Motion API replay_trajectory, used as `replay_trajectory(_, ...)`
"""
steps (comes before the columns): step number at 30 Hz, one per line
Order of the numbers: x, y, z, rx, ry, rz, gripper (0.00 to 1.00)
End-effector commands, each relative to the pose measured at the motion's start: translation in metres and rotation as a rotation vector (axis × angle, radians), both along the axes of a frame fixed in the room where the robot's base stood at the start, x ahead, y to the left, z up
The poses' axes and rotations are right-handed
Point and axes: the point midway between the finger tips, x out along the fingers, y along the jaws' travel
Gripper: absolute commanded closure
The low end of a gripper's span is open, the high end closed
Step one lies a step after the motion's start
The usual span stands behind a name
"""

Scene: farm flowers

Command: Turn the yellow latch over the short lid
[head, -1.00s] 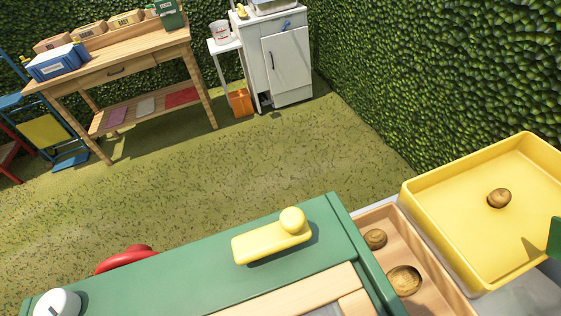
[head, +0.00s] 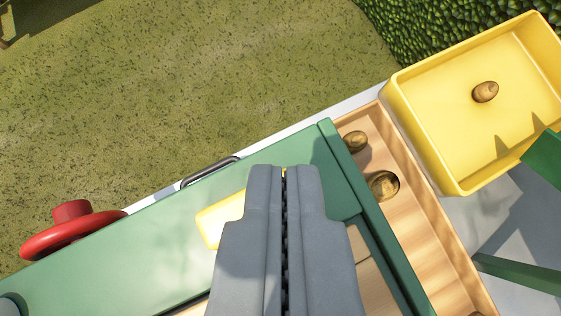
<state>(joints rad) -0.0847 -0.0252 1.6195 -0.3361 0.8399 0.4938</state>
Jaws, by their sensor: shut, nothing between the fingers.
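The yellow latch (head: 220,218) lies on the green top board (head: 120,258). Only its left end and a sliver by my fingertips show; my gripper covers the rest, including its round knob. My grey gripper (head: 284,170) is shut and points up the picture over the latch. I cannot tell whether it touches the latch. A wooden surface (head: 370,275) shows inside the green frame, right of my gripper; I cannot tell whether it is the short lid.
A red wheel (head: 70,235) and a dark metal handle (head: 210,170) are at the board's far edge. Grass lies beyond.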

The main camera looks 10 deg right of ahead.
Motion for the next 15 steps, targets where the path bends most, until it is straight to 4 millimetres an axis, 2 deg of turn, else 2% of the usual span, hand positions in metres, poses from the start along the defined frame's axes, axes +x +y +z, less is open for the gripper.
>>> replay_trajectory(5, 0.009, -0.003, -0.010, 0.000, 0.002, -0.001, 1.00)
replay_trajectory(15, 0.045, -0.013, -0.049, 0.000, 0.002, -0.001, 1.00)
